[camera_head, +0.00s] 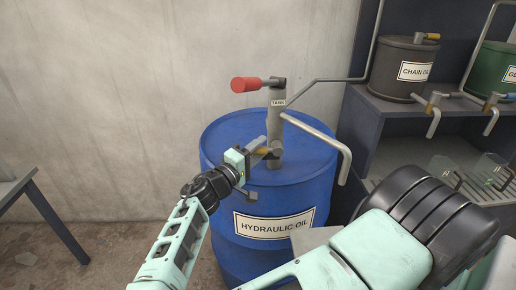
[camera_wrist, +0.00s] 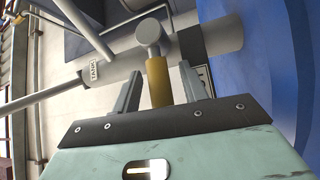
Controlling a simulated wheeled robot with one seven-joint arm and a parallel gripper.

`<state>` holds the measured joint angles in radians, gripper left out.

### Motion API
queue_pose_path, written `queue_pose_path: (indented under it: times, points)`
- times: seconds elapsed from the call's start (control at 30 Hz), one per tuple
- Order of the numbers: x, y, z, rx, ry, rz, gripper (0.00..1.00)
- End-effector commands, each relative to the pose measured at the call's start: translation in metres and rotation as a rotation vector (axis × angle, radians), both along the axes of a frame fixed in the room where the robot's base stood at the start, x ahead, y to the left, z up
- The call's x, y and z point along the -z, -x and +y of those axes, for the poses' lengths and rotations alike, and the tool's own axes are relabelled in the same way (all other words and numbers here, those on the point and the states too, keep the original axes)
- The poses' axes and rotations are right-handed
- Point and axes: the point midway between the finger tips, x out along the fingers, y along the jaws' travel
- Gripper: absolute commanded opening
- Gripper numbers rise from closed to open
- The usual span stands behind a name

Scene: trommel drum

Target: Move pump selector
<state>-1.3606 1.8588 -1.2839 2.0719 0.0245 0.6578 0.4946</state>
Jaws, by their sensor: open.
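The pump selector is a short yellow lever (camera_wrist: 158,84) on a grey pivot on the pump pipe (camera_head: 275,125), which rises from a blue hydraulic oil drum (camera_head: 290,185). In the head view a bit of the yellow lever (camera_head: 263,153) shows at my fingers. My gripper (camera_wrist: 160,72) is open, with one finger on each side of the lever and gaps visible between. In the head view my gripper (camera_head: 262,147) is at the pump pipe, low over the drum lid. A TANK label (camera_head: 278,102) is on the pipe; it also shows in the wrist view (camera_wrist: 95,71).
A red pump handle (camera_head: 246,85) sticks out left above my gripper. A bent spout (camera_head: 325,137) hangs over the drum's right side. A shelf (camera_head: 405,112) at right holds a chain oil can (camera_head: 402,65) and a green can (camera_head: 493,75).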

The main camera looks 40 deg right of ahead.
Motion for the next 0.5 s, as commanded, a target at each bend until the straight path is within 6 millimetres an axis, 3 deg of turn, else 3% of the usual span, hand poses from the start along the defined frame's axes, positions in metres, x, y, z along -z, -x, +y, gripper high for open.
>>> queue_pose_path:
  times: [0.27,0.4,0.5]
  points:
    - [0.0000,-0.0002,-0.0012,0.000,0.000,0.000,0.41]
    - [0.0001,-0.0001,-0.0011,0.001,0.000,0.000,0.02]
    - [0.0001,0.0000,-0.0011,0.001,0.000,0.000,0.00]
